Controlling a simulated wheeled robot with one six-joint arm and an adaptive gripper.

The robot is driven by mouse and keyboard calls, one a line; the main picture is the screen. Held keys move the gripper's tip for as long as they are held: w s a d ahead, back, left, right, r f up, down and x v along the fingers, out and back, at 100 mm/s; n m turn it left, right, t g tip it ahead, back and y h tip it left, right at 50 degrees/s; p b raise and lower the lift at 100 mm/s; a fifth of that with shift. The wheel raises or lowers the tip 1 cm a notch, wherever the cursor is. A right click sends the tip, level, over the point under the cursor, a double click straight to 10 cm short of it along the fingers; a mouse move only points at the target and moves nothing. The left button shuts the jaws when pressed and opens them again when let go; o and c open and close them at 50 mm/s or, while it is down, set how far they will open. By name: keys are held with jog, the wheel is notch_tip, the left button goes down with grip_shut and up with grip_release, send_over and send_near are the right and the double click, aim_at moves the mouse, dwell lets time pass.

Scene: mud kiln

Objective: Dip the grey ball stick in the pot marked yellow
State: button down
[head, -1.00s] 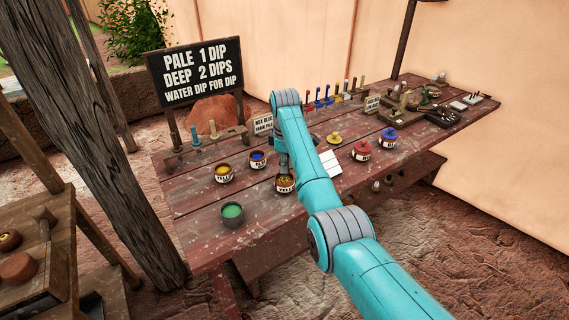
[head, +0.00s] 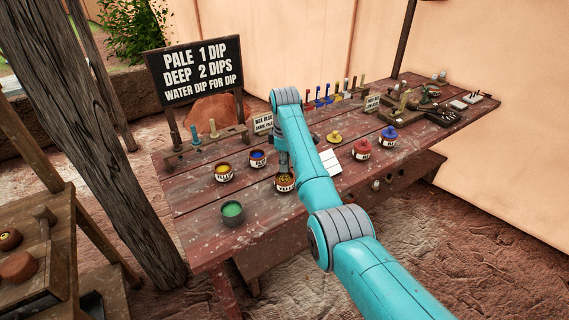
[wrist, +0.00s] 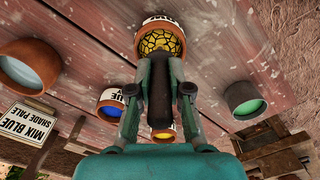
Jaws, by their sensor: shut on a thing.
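My gripper (head: 283,163) is over the front-middle of the bench, shut on a dark stick (wrist: 160,92) in the wrist view. The stick's ball end cannot be made out. Right by the fingertips is a pot with cracked yellow contents (wrist: 162,42), also in the head view (head: 285,187); its label is hard to read. I cannot tell whether the stick touches its contents. A pot of smooth yellow (head: 223,177), with a label that seems to start "YELL", stands to its left. It shows partly behind the gripper in the wrist view (wrist: 161,134).
A blue pot (head: 257,161) stands just behind, and a green-filled pot (head: 232,217) at the front left. A sign (head: 197,71) and a stick rack (head: 205,146) are at the back left.

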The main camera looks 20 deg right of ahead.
jog(key=shift+r, duration=3.5)
jog(key=shift+d, duration=0.15)
